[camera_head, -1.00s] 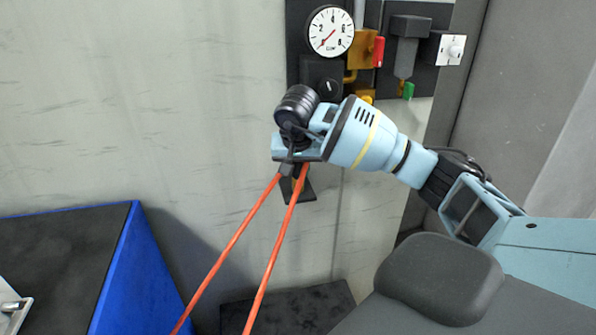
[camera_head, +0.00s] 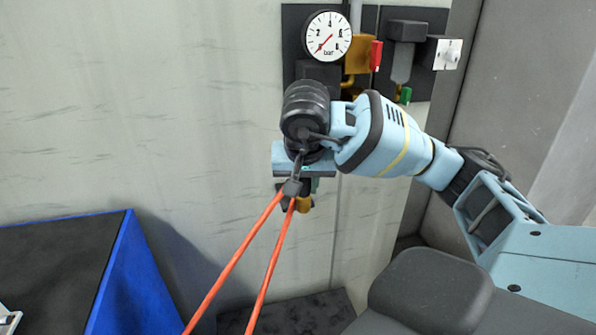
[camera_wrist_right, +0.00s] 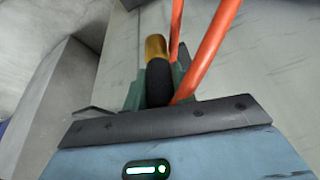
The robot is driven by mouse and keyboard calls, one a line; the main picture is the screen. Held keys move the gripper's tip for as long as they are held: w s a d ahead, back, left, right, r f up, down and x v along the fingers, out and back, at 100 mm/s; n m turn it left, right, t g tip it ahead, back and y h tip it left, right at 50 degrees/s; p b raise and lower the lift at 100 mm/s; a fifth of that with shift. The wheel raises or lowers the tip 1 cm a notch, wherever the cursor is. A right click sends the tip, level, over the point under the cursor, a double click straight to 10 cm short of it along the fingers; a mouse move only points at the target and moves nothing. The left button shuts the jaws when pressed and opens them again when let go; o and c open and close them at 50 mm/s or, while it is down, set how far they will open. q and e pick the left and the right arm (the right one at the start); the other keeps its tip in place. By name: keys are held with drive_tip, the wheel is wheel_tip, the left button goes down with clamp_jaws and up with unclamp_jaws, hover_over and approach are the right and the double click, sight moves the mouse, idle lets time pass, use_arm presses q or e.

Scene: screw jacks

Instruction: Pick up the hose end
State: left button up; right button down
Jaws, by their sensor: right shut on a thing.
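The hose end shows a brass tip (camera_head: 304,204) just below my right gripper in the head view. In the right wrist view its brass tip (camera_wrist_right: 155,47) and black sleeve (camera_wrist_right: 160,82) stick out between the fingers. My right gripper (camera_head: 297,191) is shut on the hose end, in front of the pale wall and below the gauge panel. The orange hose (camera_head: 237,262) hangs from it in two strands towards the lower left. The sleeve's inner part is hidden in the gripper. My left gripper is not in view.
A dark wall panel carries a pressure gauge (camera_head: 327,36), a red part (camera_head: 376,54), a green part (camera_head: 405,95) and a white switch plate (camera_head: 448,53). A blue-edged block with a dark top (camera_head: 65,262) stands at the lower left. The wall left of the gripper is clear.

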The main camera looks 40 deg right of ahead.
sight(308, 194)
drive_tip(key=s, duration=0.1)
drive_tip(key=s+a, duration=0.2)
drive_tip(key=shift+s+a+r, duration=0.2)
drive_tip(key=shift+s+r, duration=0.1)
drive_tip(key=shift+s+a, duration=0.35)
drive_tip(key=shift+s, duration=0.2)
